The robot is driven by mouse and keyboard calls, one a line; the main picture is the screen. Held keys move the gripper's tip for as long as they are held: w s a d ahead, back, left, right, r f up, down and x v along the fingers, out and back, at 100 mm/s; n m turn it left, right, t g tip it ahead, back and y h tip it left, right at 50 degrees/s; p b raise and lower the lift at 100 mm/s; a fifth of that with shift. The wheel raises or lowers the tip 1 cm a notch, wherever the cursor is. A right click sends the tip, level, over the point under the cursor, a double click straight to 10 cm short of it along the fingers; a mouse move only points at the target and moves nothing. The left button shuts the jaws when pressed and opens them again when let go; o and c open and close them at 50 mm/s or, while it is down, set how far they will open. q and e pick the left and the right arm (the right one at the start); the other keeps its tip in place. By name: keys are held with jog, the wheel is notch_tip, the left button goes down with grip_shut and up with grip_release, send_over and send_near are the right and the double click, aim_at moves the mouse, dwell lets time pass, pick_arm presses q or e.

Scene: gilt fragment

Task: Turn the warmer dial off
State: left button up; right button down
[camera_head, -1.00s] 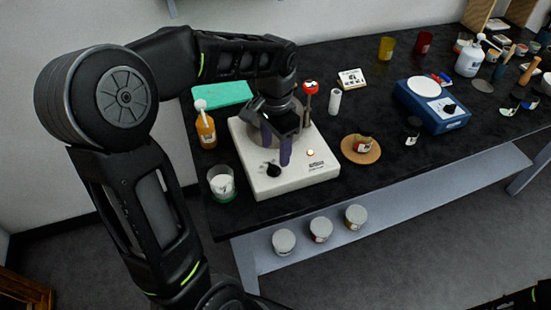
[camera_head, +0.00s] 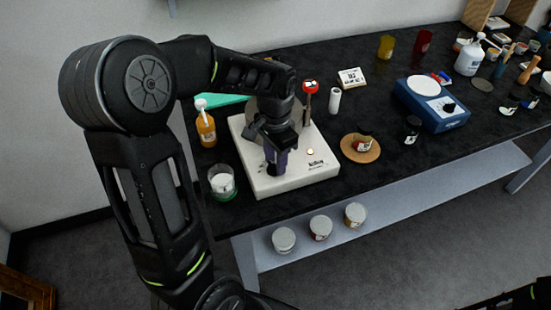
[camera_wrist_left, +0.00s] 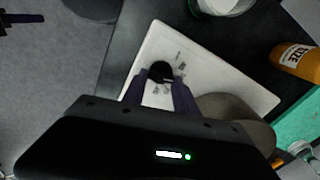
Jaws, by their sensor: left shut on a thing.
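The warmer (camera_head: 315,172) is a white square unit with a round grey plate (camera_wrist_left: 232,108) on top, partly hidden by my arm in the head view. A small orange light (camera_head: 310,152) glows on its front face. The black dial (camera_wrist_left: 160,71) shows between my fingertips in the left wrist view. My left gripper (camera_head: 276,168) reaches down over the warmer's front left, its purple fingers shut on the dial. In the left wrist view my gripper (camera_wrist_left: 160,82) has one finger on each side of the dial.
An orange bottle (camera_head: 206,129) and a glass jar (camera_head: 222,183) stand left of the warmer. A cork mat (camera_head: 375,154) with a small jar lies to its right, and a blue device (camera_head: 432,106) stands farther right. Several lidded jars (camera_head: 320,228) sit on the shelf below.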

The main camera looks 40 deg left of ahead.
pick_arm(q)
grip_shut()
jog(key=shift+n, duration=0.5)
jog(key=n+b, duration=0.1)
jog(key=n, duration=0.3)
jog(key=shift+a+n+b, duration=0.15)
jog(key=shift+n+b, duration=0.15)
jog(key=shift+b, duration=0.05)
jog(key=n, duration=0.3)
jog(key=shift+a+n+b, duration=0.1)
jog(key=shift+n+b, duration=0.2)
jog(key=shift+b, duration=0.05)
jog(key=shift+n, duration=1.4)
jog(key=o, duration=0.6)
grip_release()
